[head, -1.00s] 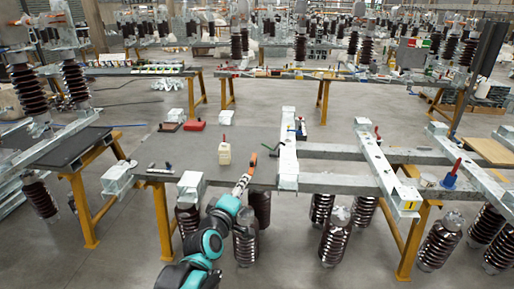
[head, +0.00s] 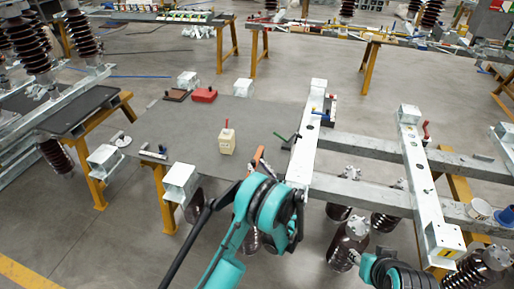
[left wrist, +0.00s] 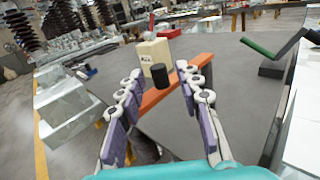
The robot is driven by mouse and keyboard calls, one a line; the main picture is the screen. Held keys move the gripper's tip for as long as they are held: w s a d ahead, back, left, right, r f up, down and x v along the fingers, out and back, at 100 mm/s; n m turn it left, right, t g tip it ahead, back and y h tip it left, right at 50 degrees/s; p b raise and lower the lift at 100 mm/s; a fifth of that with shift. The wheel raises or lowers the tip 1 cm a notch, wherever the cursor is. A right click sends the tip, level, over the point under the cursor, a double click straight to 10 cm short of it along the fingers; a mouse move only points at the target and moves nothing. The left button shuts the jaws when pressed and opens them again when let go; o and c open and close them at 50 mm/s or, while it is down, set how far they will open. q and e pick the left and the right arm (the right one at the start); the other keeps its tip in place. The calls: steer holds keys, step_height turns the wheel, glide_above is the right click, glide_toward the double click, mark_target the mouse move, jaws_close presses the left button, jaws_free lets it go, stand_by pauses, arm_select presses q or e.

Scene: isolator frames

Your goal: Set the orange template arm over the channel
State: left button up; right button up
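The orange template arm (head: 259,154) shows beside the white channel (head: 306,150) in the head view, partly hidden behind my left arm. In the left wrist view the orange arm (left wrist: 178,82) lies slantwise, with a black cylindrical knob (left wrist: 160,76) standing near it. My left gripper (left wrist: 160,72) is open, its two purple-grey fingers on either side of the knob and bar. No clear contact shows. The white channel (left wrist: 303,125) runs along the right edge of that view. My right gripper is not visible; only a teal arm part shows at the head view's lower right.
A cream container with a red top (head: 227,140) stands on the dark table (head: 205,125), close beyond the orange arm. A green-handled black device (left wrist: 283,60) is to the right. Red (head: 204,95) and brown (head: 176,95) blocks lie at the table's back.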

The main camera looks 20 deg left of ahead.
mark_target(252, 161)
arm_select(q)
steer(key=shift+w+a+f, duration=0.15)
steer(key=shift+a+f, duration=0.05)
steer(key=shift+a, duration=0.05)
steer(key=b+x, duration=0.1)
steer(key=x, duration=0.5)
steer(key=shift+a, duration=0.1)
steer(key=shift+w+a+r+b, duration=0.1)
steer(key=shift+w+a+b, duration=0.2)
steer(key=shift+w+a, duration=0.1)
steer(key=shift+d, duration=0.1)
jaws_close()
